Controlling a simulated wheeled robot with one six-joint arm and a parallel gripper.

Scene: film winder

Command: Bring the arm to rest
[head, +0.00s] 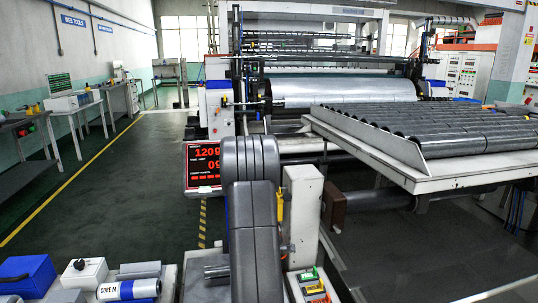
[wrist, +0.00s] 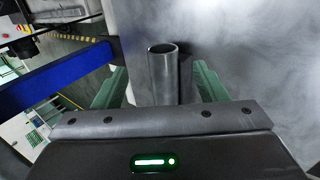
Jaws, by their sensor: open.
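My gripper (wrist: 161,72) shows in the wrist view with its two green fingers spread apart. A grey hollow tube (wrist: 163,78) shows in the gap between them, its open end facing up in the picture. Space shows between the tube and each finger, and its lower part is hidden behind the gripper body. I cannot tell how deep it lies between the fingers. In the head view, large grey links that look like my arm rise in the lower middle. I cannot make out the gripper there.
A blue bar (wrist: 55,78) lies close on the left in the wrist view. In the head view, a rack of dark tubes (head: 380,160) stands right, the winder with its silver roll (head: 340,88) behind, and a red-lit display (head: 203,165) near the arm. The left aisle (head: 120,190) is clear.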

